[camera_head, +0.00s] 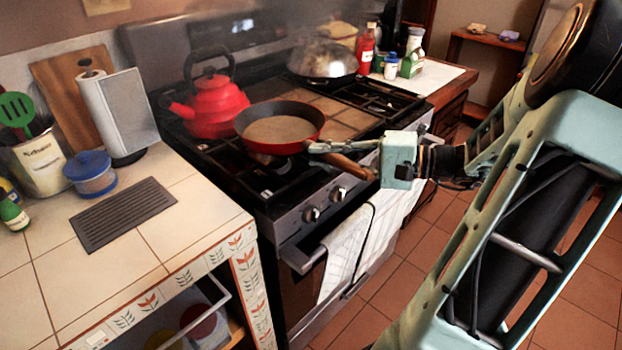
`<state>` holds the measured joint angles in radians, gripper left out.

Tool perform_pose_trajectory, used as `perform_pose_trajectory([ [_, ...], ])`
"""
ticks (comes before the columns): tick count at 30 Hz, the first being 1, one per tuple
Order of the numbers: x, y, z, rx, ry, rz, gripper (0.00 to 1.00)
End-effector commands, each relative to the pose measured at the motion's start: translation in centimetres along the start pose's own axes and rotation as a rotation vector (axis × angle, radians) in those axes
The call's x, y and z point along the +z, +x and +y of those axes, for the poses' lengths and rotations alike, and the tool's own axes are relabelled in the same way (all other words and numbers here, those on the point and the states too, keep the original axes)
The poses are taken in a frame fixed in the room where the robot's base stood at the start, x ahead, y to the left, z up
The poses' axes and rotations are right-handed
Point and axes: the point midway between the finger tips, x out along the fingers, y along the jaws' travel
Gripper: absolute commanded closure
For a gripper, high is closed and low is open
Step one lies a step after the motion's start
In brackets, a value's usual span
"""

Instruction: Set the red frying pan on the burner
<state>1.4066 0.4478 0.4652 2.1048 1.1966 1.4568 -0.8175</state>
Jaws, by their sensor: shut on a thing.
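The red frying pan (279,128) has a brown cooking surface and a wooden handle (352,167) pointing to the lower right. My gripper (326,152) is shut on the pan near where the handle joins it. The pan is level over the front left part of the stove (232,165), and I cannot tell whether its base touches the grate or hangs just above it. The front left burner (268,162) shows only partly below the pan; the pan hides the rest.
A red kettle (214,103) stands close behind and left of the pan. A lidded pan (323,62) sits at the back right of the stove. White towels (347,250) hang on the oven front. A tiled counter (120,262) lies to the left.

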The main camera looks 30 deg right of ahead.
Motion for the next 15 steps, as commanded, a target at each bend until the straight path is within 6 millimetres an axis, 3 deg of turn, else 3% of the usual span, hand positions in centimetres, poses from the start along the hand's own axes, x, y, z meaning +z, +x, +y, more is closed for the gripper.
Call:
perform_pose_trajectory([
  [3,0.1,1.3,1.1,-0.006,-0.001,-0.002,1.00],
  [11,0.1,2.5,2.2,-0.005,-0.003,-0.003,1.00],
  [15,-0.1,2.9,4.2,-0.006,-0.001,0.000,1.00],
])
